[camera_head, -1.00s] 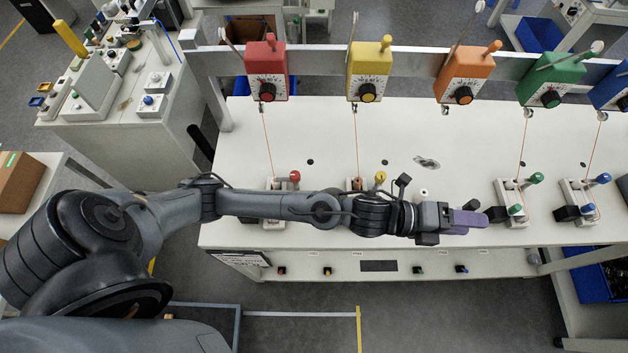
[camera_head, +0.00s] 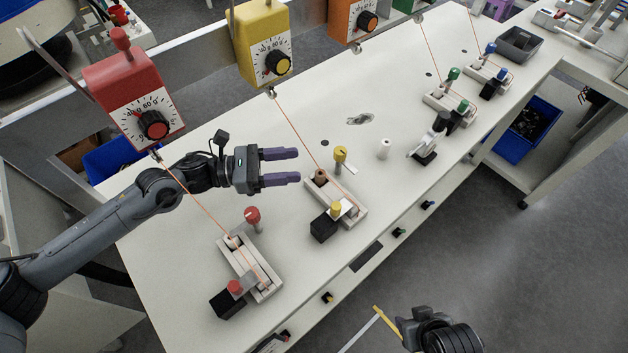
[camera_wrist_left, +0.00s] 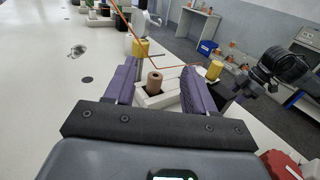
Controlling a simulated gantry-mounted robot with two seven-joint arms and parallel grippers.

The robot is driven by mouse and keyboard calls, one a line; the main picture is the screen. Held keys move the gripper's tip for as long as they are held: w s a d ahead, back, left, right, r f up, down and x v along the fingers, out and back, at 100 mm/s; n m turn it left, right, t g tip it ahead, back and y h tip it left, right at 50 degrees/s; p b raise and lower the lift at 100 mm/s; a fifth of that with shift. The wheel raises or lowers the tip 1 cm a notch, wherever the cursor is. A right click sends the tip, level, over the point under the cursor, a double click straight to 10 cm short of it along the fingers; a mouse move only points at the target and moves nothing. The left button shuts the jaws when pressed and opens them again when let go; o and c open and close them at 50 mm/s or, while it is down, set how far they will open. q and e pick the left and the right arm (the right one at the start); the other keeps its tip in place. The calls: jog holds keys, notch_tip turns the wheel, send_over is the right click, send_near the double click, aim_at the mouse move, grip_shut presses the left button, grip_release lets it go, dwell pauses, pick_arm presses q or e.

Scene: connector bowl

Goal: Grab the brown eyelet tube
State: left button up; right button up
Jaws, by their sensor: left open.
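The brown eyelet tube (camera_head: 320,177) stands upright at the far end of a white fixture (camera_head: 345,208) on the table. It also shows in the left wrist view (camera_wrist_left: 154,83), in the gap between my fingers but beyond them. My left gripper (camera_head: 299,166) is open and empty. Its two purple fingers point toward the tube, just left of it in the head view, and appear apart from it. An orange thread (camera_head: 296,132) runs from the yellow box down to the fixture. My right wrist (camera_head: 440,330) shows at the bottom edge; its fingers cannot be made out.
A red-knobbed fixture (camera_head: 250,265) lies at the near left. The red box (camera_head: 135,88) and yellow box (camera_head: 262,42) hang above the table. A white cylinder (camera_head: 384,148) stands to the right.

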aim_at(320, 173)
pick_arm(q)
notch_tip(320, 173, down, 4)
jog(key=shift+f, duration=0.25)
jog(key=shift+w+d+b, duration=0.2)
jog(key=shift+w+d, duration=0.05)
jog(key=shift+d, duration=1.65)
jog(key=shift+w+d+b, duration=0.15)
jog(key=shift+w+d, duration=0.05)
jog(key=shift+d, duration=1.65)
